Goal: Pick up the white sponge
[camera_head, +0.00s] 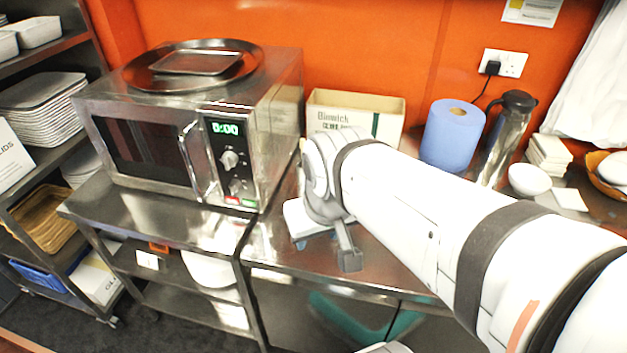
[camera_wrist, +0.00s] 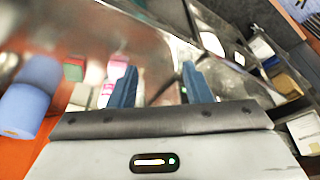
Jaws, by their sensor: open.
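My gripper (camera_head: 303,243) is low over the steel counter, in front of the cardboard box and right of the microwave. Its own body hides most of the fingers in the head view. In the wrist view my gripper (camera_wrist: 160,86) shows two blue fingers, wide apart, with only shiny steel visible between them. A small whitish block (camera_wrist: 104,95) stands beside the left finger; I cannot tell whether it is the white sponge. I cannot pick out the sponge in the head view.
A microwave (camera_head: 150,140) stands at left. The cardboard box (camera_head: 385,106), a blue paper roll (camera_head: 453,137), a steel jug (camera_head: 507,135) and a white bowl (camera_head: 529,180) stand along the back wall. A pink block (camera_wrist: 117,69) and a green-and-red block (camera_wrist: 73,70) show in the wrist view.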

